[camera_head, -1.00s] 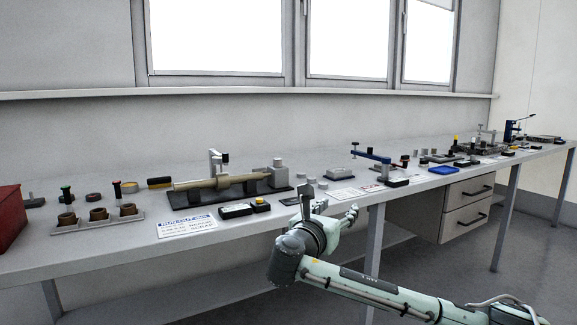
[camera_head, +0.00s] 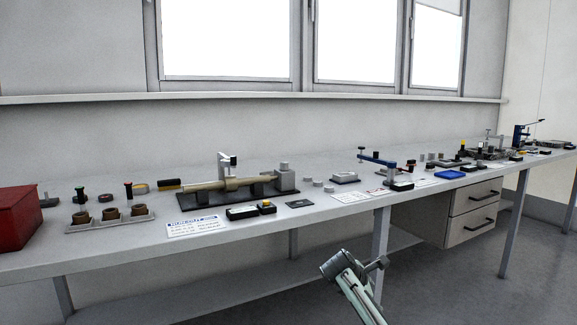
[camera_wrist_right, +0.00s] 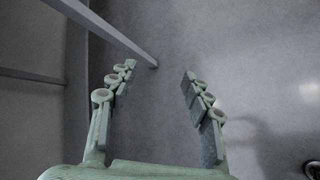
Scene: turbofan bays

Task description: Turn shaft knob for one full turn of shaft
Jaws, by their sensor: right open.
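A tan stepped shaft (camera_head: 205,186) lies level on a dark fixture base (camera_head: 245,194) on the bench. A grey block (camera_head: 285,181) with a small round top stands at its right end. This may be the knob, but I cannot tell. A gauge stand (camera_head: 224,163) rises behind the shaft. My right gripper (camera_wrist_right: 160,74) is open and empty in the right wrist view, with floor between its fingers. In the head view my right arm is low, in front of the bench edge and apart from the shaft. My left gripper is not in view.
A printed card (camera_head: 196,226) and a black box with a yellow button (camera_head: 266,207) lie in front of the fixture. A tray of brown rings (camera_head: 110,218) and a red box (camera_head: 14,216) are left. A bench leg (camera_head: 380,250) stands near my right arm.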

